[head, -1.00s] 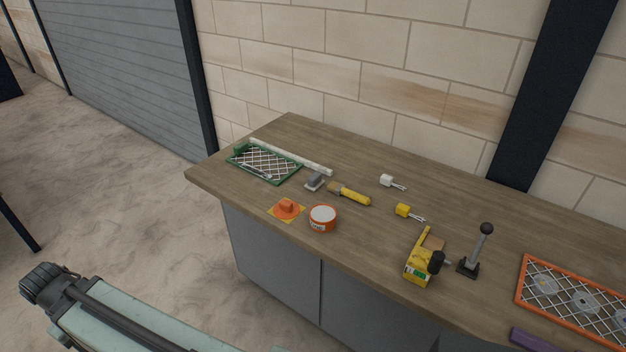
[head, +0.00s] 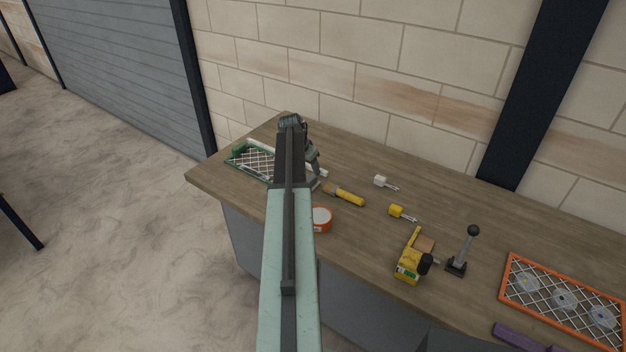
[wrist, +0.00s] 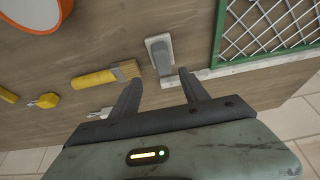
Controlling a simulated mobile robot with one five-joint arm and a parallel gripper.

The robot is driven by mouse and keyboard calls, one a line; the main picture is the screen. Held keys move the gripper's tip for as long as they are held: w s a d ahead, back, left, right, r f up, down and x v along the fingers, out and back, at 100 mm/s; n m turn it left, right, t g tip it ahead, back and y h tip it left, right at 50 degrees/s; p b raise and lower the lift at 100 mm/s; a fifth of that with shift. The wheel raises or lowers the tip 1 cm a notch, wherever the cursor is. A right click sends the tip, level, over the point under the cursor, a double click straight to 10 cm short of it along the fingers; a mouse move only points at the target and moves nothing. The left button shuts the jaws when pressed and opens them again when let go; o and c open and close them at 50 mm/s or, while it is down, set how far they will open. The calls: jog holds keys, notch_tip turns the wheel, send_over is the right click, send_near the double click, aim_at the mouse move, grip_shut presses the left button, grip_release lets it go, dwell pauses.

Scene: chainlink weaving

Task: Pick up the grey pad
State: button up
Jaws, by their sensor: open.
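The grey pad (wrist: 161,58) sits on a pale block on the worktop, just beyond the fingertips in the wrist view. In the head view my arm hides most or all of it. My gripper (wrist: 157,78) is open and empty, its two fingers apart with the pad ahead of the gap. In the head view my gripper (head: 316,168) hangs over the bench near the green-framed mesh panel. Whether a finger touches the pad cannot be told.
A yellow-handled brush (wrist: 104,76) lies left of the pad, and a green-framed mesh panel (wrist: 219,42) lies right. A white strip (wrist: 236,69) runs close by the right finger. An orange tub (head: 321,219) stands nearer the bench front. An orange-framed panel (head: 508,281) lies far right.

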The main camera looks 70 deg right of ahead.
aim_at(312, 178)
jog(key=b+x, duration=0.7)
jog(key=x, duration=0.1)
jog(key=shift+w+a+f, duration=0.2)
jog(key=shift+w+a, duration=0.05)
jog(key=shift+a, duration=0.05)
jog(key=shift+r, duration=0.2)
grip_shut()
